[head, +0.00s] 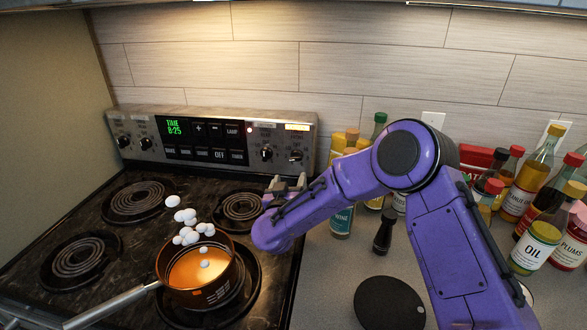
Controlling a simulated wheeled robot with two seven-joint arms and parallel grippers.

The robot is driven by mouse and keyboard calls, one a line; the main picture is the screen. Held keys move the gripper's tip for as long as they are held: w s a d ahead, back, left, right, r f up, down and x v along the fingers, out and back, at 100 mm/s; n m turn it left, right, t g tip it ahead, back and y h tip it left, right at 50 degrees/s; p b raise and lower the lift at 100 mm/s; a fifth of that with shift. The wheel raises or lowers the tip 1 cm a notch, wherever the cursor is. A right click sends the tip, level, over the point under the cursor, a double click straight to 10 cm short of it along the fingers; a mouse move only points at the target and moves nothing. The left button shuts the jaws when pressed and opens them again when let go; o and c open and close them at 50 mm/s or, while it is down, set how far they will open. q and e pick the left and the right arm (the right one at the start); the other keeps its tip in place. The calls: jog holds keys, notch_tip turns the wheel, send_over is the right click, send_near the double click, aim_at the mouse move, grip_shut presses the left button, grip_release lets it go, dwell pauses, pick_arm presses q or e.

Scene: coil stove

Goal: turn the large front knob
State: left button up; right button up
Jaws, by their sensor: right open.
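The stove's upright back panel (190,165) carries two dark knobs at its left, the outer one (122,141) and the inner one (145,144). Two more stand at its right, one (267,153) near the display and one (296,156) near the panel's end. I cannot tell which is the large front knob. My right gripper (287,182) is open, just below and in front of the right-hand knobs. It looks empty and apart from them, with the purple wrist hiding part of it. My left gripper is out of view.
A pan (188,291) of orange liquid sits on the front right burner, with several white egg-like things in and above it. Other coils (138,201) are bare. Bottles (535,245) crowd the counter at right; a black pepper mill (384,232) stands near my arm.

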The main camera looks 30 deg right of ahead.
aim_at(296, 157)
jog(key=p+x, duration=0.3)
jog(key=x, duration=0.8)
jog(key=shift+f, duration=0.2)
jog(key=shift+a, duration=0.1)
jog(key=shift+c, duration=0.3)
jog(key=c, duration=1)
